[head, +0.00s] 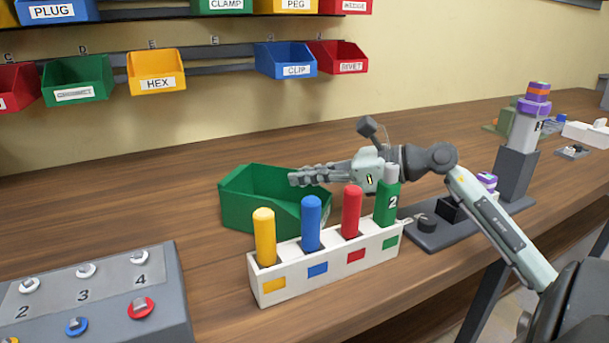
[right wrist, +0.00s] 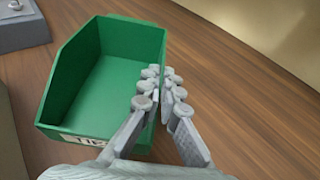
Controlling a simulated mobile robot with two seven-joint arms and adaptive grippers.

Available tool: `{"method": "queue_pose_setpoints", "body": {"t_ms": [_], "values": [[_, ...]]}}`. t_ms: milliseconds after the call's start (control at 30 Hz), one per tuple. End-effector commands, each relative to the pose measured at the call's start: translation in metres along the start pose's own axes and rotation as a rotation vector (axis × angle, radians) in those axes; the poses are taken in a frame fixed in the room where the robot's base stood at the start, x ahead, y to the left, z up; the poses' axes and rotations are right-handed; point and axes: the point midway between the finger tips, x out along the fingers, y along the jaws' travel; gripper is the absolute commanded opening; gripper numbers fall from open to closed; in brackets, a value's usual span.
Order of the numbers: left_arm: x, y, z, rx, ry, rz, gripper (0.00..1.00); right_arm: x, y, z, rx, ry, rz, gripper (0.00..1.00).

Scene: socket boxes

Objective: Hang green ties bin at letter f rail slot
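The green bin (head: 262,195) sits on the wooden table, behind the peg block. In the right wrist view the bin (right wrist: 100,80) shows empty, with a partly visible white label on its near end. My right gripper (head: 293,180) reaches in from the right to the bin's right wall. Its fingers (right wrist: 160,85) are nearly together, one on each side of that wall's rim, and look closed on it. The rail (head: 222,69) on the wall has an empty stretch between the yellow HEX bin (head: 157,72) and the blue CLIP bin (head: 286,60); the small letter above it is hard to read. My left gripper is out of view.
A white block (head: 330,278) with yellow, blue, red and green pegs stands just in front of the bin. A grey numbered panel (head: 90,290) is at front left. A green bin (head: 78,82) and a red RIVET bin (head: 338,58) also hang on the rail.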

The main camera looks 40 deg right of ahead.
Motion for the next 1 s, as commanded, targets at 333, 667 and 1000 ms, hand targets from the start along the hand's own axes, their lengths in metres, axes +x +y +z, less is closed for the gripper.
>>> {"method": "queue_pose_setpoints", "body": {"t_ms": [333,667,1000], "values": [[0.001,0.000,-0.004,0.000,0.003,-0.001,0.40,0.001,0.000,-0.002,-0.001,-0.001,0.000,0.00],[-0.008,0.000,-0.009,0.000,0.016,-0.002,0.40,0.001,0.000,-0.002,0.000,0.000,0.001,0.26],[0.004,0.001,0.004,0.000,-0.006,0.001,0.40,-0.004,0.000,0.000,0.001,0.000,0.000,0.26]]}}
